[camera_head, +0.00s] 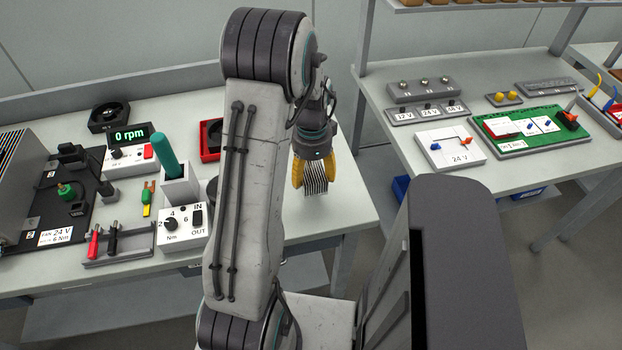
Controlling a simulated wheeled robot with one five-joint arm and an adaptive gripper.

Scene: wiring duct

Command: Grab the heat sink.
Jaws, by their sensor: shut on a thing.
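The heat sink (316,181) is a grey finned block in the middle of the view. My gripper (312,176), with yellow fingers, points down and is shut on it. The heat sink appears raised over the right part of the left bench, and its fins hang below the fingers. My arm hides part of the bench to the left of it. I cannot tell the exact height of the heat sink above the bench.
The left bench (330,222) holds a black fan (108,117), an rpm display (129,134), a torque box (183,228) and a red tray (210,140). A second bench (400,98) at right carries a green board (530,131). A gap separates the benches.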

